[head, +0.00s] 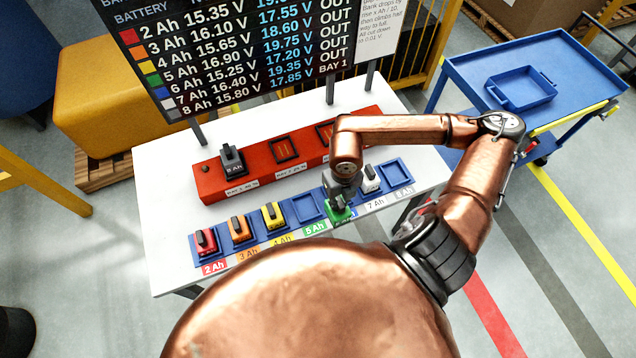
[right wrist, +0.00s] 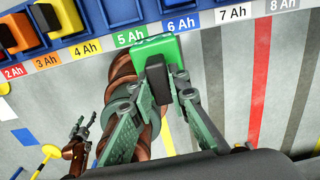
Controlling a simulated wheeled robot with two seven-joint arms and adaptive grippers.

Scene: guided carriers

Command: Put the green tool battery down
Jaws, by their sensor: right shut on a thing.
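The green tool battery (head: 338,213) is held in my right gripper (head: 343,197) over the front of the blue rack (head: 248,232), around the 5 Ah and 6 Ah labels. In the right wrist view the battery (right wrist: 158,52) sits between the two fingers, its black grip towards the camera. It looks raised in front of the labels; its exact height is unclear. The 5 Ah slot (head: 307,207) is empty, and my gripper hides the 6 Ah slot in the head view. What looks like my left gripper (right wrist: 80,130) is small in the right wrist view.
Red (head: 205,241), orange (head: 239,229) and yellow (head: 272,215) batteries fill the left slots; a pale battery (head: 370,179) is at 7 Ah, with 8 Ah (head: 397,170) empty. Behind, the red charger (head: 258,171) holds a dark battery (head: 233,161). A blue cart (head: 560,55) stands right.

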